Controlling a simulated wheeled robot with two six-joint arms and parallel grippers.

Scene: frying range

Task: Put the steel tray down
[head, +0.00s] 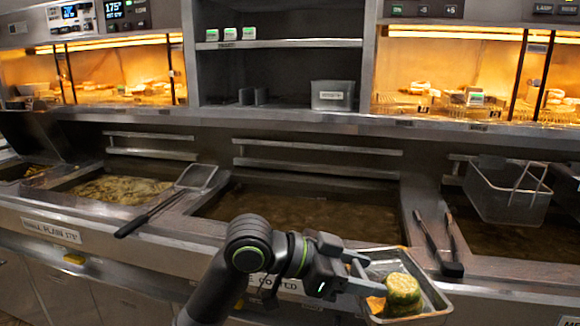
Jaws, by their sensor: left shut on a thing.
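The steel tray (436,303) is at the lower right of the head view, in front of the range's front edge. It holds a stack of round green-rimmed food pieces (403,290) and an orange piece (376,304). My left gripper (362,276) reaches in from the lower left and is shut on the tray's left side. The tray looks roughly level, held in the air. My right gripper is out of view.
Tongs (441,245) lie on the divider behind the tray. A wire basket (508,192) hangs over the right fryer. A skimmer (168,197) lies across the left divider. The middle fryer (310,208) holds dark oil. A steel shelf (280,44) stands above, between lit warming bays.

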